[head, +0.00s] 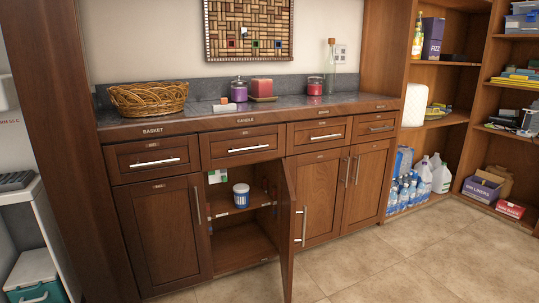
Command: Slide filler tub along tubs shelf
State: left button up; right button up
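A small white tub with a blue label and a pale lid (241,195) stands upright in the open lower cabinet. It appears to be the filler tub, though its label is too small to read. It rests on the cabinet's middle shelf (222,212), near the front edge. The shelf runs behind the open door on the right, which hides part of the interior. Neither of my grippers is in view.
The open cabinet door (288,228) juts out toward me at the right of the opening. Water bottles (405,190) stand low on the right. The tiled floor (400,260) ahead is clear.

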aim_at(241, 191)
jog(key=i+l+u, duration=0.3)
jog(key=l, duration=0.6)
jog(key=l+u, duration=0.25)
jog(key=l, duration=0.65)
jog(key=i+l+u, duration=0.1)
jog(key=l+u, duration=0.2)
jog(key=l, duration=0.7)
jog(key=j+z, duration=0.15)
jog(key=z, duration=0.55)
jog(key=i+j+z, duration=0.15)
jog(key=j+z, duration=0.2)
jog(key=j, duration=0.2)
jog(key=j+z, duration=0.35)
jog(key=j, duration=0.2)
jog(key=j+z, duration=0.15)
jog(key=j, duration=1)
